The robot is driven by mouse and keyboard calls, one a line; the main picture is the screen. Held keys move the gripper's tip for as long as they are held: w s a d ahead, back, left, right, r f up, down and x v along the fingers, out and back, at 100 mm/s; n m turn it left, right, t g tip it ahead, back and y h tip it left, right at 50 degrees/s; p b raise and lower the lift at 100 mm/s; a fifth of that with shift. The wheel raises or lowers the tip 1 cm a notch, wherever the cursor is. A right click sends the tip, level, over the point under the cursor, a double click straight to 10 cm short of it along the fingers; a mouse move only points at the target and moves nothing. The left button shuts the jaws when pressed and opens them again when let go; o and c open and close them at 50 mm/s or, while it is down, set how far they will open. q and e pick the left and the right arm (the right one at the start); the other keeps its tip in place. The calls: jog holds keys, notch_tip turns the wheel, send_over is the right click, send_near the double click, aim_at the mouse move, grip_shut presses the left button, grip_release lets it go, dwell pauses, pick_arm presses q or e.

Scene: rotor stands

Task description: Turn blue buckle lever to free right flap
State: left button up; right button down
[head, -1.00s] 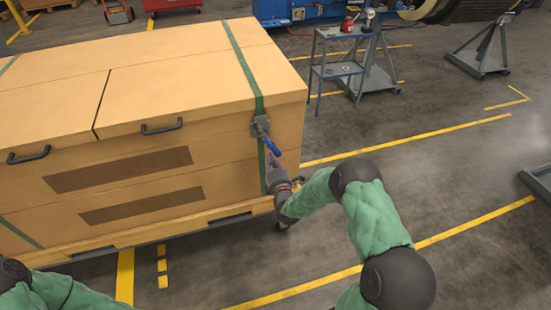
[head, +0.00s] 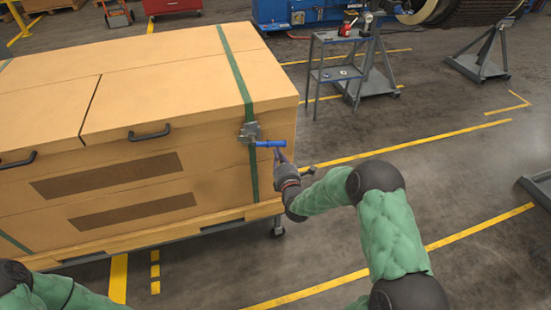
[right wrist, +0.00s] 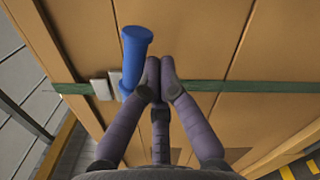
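The blue buckle lever (head: 270,143) sticks out to the right, about level, from the grey metal buckle (head: 249,132) on the crate's front near its right corner. A green strap (head: 238,75) runs through the buckle and over the right flap (head: 180,93), which lies closed. My right gripper (head: 281,157) is just below the lever's free end. In the right wrist view its fingertips (right wrist: 160,65) are together, with the blue lever (right wrist: 135,55) beside them on the left, touching or nearly so, not between them. My left gripper is out of view.
The large tan crate (head: 215,190) stands on a wheeled pallet and has black handles (head: 149,133) on its front. A grey cart (head: 340,75) and a rotor stand (head: 480,60) stand behind right. Floor to the crate's right is open.

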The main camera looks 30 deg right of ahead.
jog(key=shift+d+r, duration=0.2)
jog(key=shift+r, duration=0.2)
dwell(0.5)
